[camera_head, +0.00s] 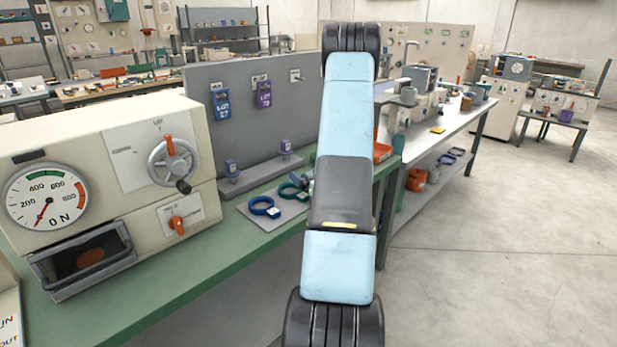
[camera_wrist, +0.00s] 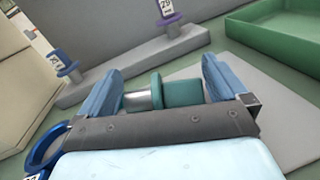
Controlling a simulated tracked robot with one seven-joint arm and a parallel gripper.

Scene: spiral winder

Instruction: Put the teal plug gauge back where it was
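The teal plug gauge (camera_wrist: 184,94), a teal handle with a steel cylinder at its left end, lies sideways in the wrist view. It shows between the two blue fingers of my gripper (camera_wrist: 165,85). The fingers are wide apart, one near each end of the gauge, and I see no clear grip. The dark front of my gripper hides its lower side. A grey rail (camera_wrist: 110,75) behind holds a blue plug gauge (camera_wrist: 65,62) and a purple plug gauge (camera_wrist: 168,15), both upright.
A grey panel (camera_head: 195,82) stands behind the rail. A green tray (camera_wrist: 280,28) lies to the right. A cream machine with a dial (camera_head: 48,196) stands at left.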

